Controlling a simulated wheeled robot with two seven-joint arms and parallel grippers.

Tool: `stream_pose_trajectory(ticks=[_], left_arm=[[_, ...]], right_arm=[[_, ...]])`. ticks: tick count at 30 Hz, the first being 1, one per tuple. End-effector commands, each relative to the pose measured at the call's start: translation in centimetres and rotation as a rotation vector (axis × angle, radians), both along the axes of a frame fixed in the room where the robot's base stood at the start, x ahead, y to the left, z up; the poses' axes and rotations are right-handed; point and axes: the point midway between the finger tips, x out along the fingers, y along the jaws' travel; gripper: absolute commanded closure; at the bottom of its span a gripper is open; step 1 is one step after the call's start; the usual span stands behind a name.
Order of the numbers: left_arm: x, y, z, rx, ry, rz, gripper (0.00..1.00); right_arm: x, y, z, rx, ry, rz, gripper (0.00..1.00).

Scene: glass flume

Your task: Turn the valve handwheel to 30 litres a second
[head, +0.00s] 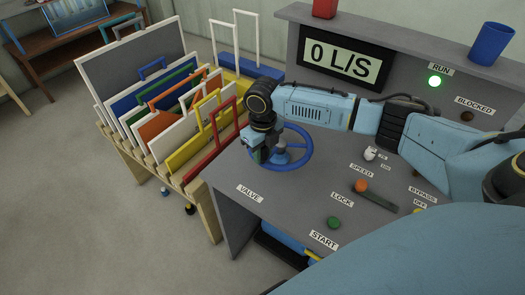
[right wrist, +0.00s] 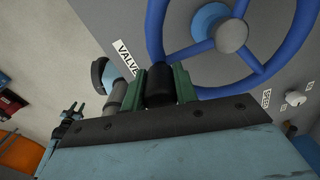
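The blue valve handwheel (head: 306,150) is on the grey desk top beside the VALVE label (head: 250,193). Its spokes, hub and rim fill the top of the right wrist view (right wrist: 233,35). My right gripper (head: 256,154) is at the wheel's left side and hides part of the rim. In the right wrist view its green fingers (right wrist: 161,84) stand on both sides of a dark knob at the rim, with no clear gap. The display (head: 344,62) reads 0 L/S.
The desk holds a SPEED knob (head: 370,153), an orange-ended lever (head: 361,186) and a green START button (head: 333,223). A rack of coloured framed panels (head: 160,120) stands close left.

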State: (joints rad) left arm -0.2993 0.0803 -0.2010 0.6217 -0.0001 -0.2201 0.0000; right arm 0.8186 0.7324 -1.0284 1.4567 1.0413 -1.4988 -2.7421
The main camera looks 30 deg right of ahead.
Motion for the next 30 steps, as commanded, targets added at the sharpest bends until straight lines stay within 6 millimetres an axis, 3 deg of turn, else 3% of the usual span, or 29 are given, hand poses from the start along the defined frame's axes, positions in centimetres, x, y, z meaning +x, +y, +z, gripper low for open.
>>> stream_pose_trajectory(ticks=[1, 6, 19, 30], left_arm=[[0.0, 0.0, 0.0, 0.0, 0.0, 0.0, 0.64], [0.0, 0.0, 0.0, 0.0, 0.0, 0.0, 0.64], [0.0, 0.0, 0.3, 0.0, 0.001, 0.001, 0.64], [-0.1, 0.0, 1.0, 0.0, 0.002, 0.001, 0.64]], right_arm=[[0.0, 0.0, 0.0, 0.0, 0.0, 0.0, 0.78], [0.0, 0.0, 0.0, 0.0, 0.0, 0.0, 1.0], [0.6, 0.2, 0.1, 0.001, 0.0, -0.056, 1.0], [3.1, 0.7, 0.1, 0.003, 0.001, -0.33, 1.0]])
